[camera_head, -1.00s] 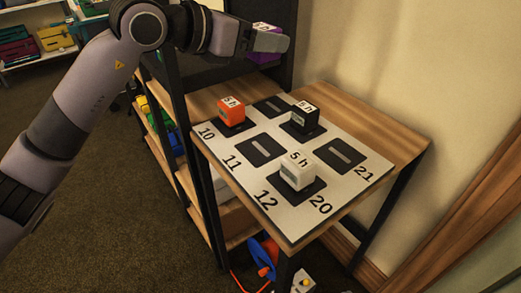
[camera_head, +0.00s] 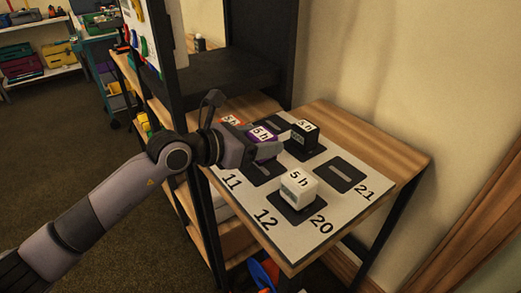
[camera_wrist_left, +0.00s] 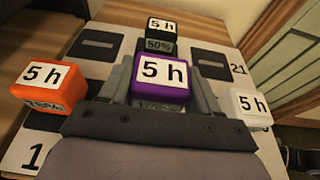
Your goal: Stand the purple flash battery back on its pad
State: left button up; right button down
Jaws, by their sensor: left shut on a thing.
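The purple battery (camera_head: 265,134), labelled 5 h, is between the fingers of my left gripper (camera_head: 272,150), which is shut on it. It is upright, with its label facing up, over the board near the dark pad (camera_head: 262,174) by the number 11. The gripper partly hides that pad, and I cannot tell whether the battery touches it. In the left wrist view the battery (camera_wrist_left: 161,76) sits centrally between the fingers (camera_wrist_left: 160,92). My right gripper is not in view.
The white board (camera_head: 322,222) lies on a wooden stand. An orange battery (camera_head: 231,120), a black battery (camera_head: 304,136) and a white battery (camera_head: 298,185) stand on it around the purple one. The pad by 21 (camera_head: 341,174) and a back pad (camera_head: 272,125) are bare.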

pick_arm(q)
notch_tip(320, 180, down, 2)
jog(key=shift+f, duration=0.25)
jog(key=shift+f, duration=0.15)
jog(key=o, duration=1.4)
jog(key=shift+o, duration=0.2)
